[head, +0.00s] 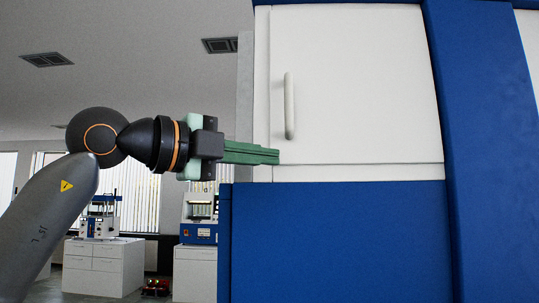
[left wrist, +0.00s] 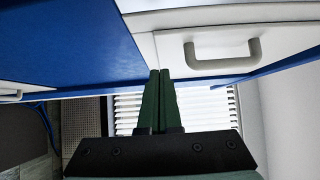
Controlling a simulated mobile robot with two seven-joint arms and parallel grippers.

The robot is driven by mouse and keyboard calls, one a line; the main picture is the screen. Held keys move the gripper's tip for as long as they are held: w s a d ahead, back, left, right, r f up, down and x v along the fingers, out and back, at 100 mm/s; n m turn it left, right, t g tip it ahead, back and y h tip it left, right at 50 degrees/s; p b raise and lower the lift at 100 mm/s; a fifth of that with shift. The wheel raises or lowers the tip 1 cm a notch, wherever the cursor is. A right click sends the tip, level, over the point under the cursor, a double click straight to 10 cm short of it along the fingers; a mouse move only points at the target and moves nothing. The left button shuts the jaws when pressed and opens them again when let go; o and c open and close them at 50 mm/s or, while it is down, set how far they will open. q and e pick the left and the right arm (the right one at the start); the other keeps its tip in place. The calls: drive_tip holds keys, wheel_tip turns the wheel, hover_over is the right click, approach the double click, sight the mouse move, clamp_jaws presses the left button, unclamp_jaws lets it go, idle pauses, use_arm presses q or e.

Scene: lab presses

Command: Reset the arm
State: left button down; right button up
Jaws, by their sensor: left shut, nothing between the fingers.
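My left arm comes in from the left in the head view, and my left gripper (head: 277,156) points right, with its green fingers closed together and nothing between them. The fingertips are in front of the lower left part of a white cabinet door (head: 360,90) with a pale vertical handle (head: 289,105). The handle is a little above and right of the fingertips, apart from them. In the left wrist view the shut green fingers (left wrist: 160,75) reach toward the door's lower edge, and the handle (left wrist: 222,54) is to their right. My right gripper is in neither view.
The blue cabinet body (head: 340,240) fills the right side below and beside the door. A white bench with a press (head: 98,215) and a blue-and-white machine (head: 200,217) stand behind at lower left. The space left of the cabinet is open around my arm.

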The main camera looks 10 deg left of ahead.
use_arm(q)
drive_tip(key=b+v, duration=0.2)
drive_tip(key=v, duration=0.8)
drive_tip(key=shift+s+d, duration=0.35)
drive_tip(key=shift+s, duration=0.05)
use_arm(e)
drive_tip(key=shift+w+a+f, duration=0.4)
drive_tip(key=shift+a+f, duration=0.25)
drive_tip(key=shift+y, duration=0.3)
